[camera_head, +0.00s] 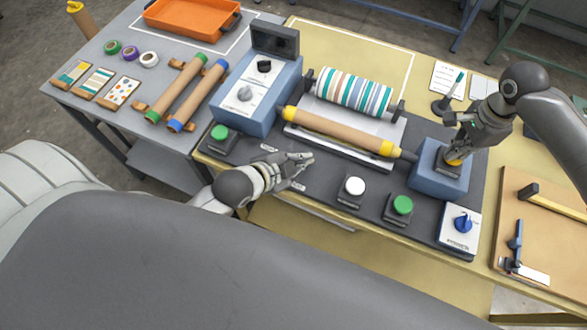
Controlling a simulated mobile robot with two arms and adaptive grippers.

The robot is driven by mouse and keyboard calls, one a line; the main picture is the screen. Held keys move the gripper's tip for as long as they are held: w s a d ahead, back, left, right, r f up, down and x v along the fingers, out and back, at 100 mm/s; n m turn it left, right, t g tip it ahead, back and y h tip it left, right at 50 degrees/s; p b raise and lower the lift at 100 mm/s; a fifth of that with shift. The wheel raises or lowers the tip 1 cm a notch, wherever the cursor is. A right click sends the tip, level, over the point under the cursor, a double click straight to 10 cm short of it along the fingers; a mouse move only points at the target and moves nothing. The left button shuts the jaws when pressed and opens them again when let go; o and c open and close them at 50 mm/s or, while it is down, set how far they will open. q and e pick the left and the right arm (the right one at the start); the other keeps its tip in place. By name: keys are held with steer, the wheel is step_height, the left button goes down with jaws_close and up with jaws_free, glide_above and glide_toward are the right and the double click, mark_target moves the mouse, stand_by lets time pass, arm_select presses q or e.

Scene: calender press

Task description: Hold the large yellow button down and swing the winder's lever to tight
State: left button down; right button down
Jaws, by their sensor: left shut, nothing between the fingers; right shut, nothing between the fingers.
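A yellow button (455,161) sits on the blue block at the right end of the machine. It is mostly hidden under my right gripper (452,152), which points down with shut fingers at it. It looks like contact, but I cannot tell how far the button is pressed. A blue lever (463,223) stands on a white labelled plate (456,241) at the machine's front right corner. The label is too small to read. My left gripper (309,159) is shut and empty over the dark front panel, left of the white button and well away from the blue lever.
A white button (354,187) and green buttons (402,205) (220,133) stand along the front. A brown roll with yellow ends (340,131) and a striped roll (353,91) lie behind. A board with a blue clamp (515,240) is at the right.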

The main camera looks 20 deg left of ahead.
arm_select(q)
steer(key=w+n+y, duration=0.1)
steer(key=n+y, duration=0.1)
steer(key=w+a+n+y, duration=0.1)
steer(key=n, duration=0.1)
steer(key=shift+f+t+y, duration=0.1)
steer(key=shift+t+y, duration=0.2)
steer(key=shift+y, duration=0.1)
steer(key=shift+w+a, duration=0.8)
steer(key=shift+a, duration=0.3)
steer(key=shift+w+a, duration=0.1)
steer(key=shift+a, duration=0.1)
